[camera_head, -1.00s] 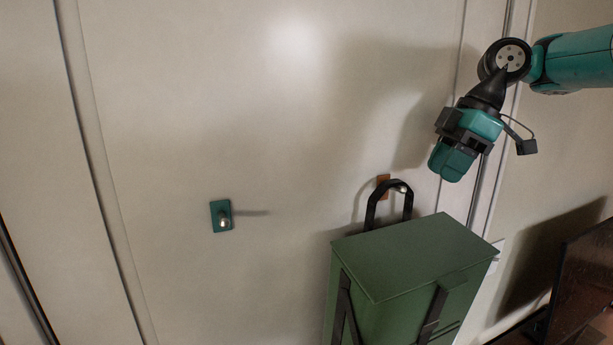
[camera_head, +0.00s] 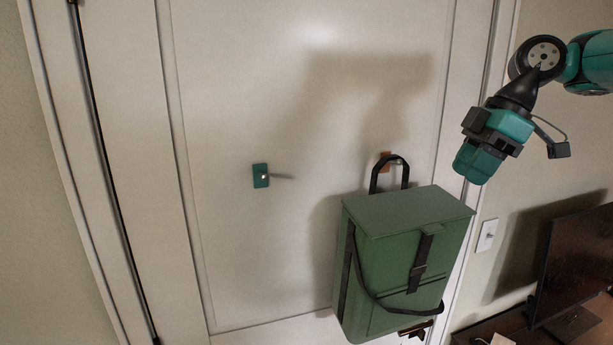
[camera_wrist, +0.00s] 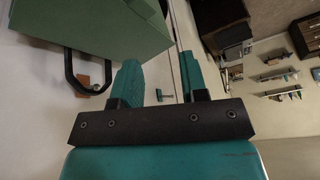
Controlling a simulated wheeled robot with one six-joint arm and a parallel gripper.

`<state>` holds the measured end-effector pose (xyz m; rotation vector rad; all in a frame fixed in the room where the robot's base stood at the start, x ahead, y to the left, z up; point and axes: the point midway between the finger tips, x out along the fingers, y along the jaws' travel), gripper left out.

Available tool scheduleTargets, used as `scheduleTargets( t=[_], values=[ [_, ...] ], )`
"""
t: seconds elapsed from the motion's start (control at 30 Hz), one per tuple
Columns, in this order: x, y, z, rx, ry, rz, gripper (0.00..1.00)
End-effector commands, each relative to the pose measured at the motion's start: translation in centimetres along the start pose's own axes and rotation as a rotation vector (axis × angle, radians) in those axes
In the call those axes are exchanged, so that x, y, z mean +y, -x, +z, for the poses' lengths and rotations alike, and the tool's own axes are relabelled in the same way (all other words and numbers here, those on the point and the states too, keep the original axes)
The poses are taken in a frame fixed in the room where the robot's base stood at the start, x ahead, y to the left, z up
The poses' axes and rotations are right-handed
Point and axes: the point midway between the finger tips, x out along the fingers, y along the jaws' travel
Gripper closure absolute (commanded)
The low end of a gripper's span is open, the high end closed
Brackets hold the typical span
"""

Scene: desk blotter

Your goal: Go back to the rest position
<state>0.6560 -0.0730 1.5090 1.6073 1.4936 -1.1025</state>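My gripper (camera_head: 476,164) is at the upper right in the head view, above and to the right of a green box-shaped bag (camera_head: 400,270), apart from it. In the wrist view my gripper's two fingers (camera_wrist: 161,78) stand apart with nothing between them. The bag hangs against a pale door by its black loop handle (camera_head: 404,172), at a small brown wall hook (camera_head: 385,160). The bag (camera_wrist: 105,28) and the brown hook plate (camera_wrist: 82,82) also show in the wrist view. The exact contact of loop and hook is hard to see.
A teal hook (camera_head: 260,176) on the door (camera_head: 300,250) to the left is empty. A light switch (camera_head: 487,235) is on the wall at right. A dark screen (camera_head: 572,262) stands on a brown desk at lower right. The space left of the bag is clear.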

Motion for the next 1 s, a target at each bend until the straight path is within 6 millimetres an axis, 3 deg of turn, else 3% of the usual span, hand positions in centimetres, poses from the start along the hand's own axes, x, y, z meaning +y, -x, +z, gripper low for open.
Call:
scheduleTargets(
  t=[0.37, 0.57, 0.67, 0.77, 0.9, 1.0],
  values=[
    [-3.4, -5.4, -2.5, 0.036, -0.141, -0.022, 0.6],
    [-7.2, -10.6, -3.8, 0.051, -0.279, -0.037, 0.6],
    [-9.9, -14.2, -3.9, 0.051, -0.37, -0.042, 0.6],
    [-13.7, -19.1, -3.1, 0.04, -0.486, -0.039, 0.6],
    [-19.6, -26.2, 0.0, 0.003, -0.657, -0.01, 0.6],
    [-22.4, -29.4, 2.4, -0.023, -0.739, 0.017, 0.6]
  ],
)
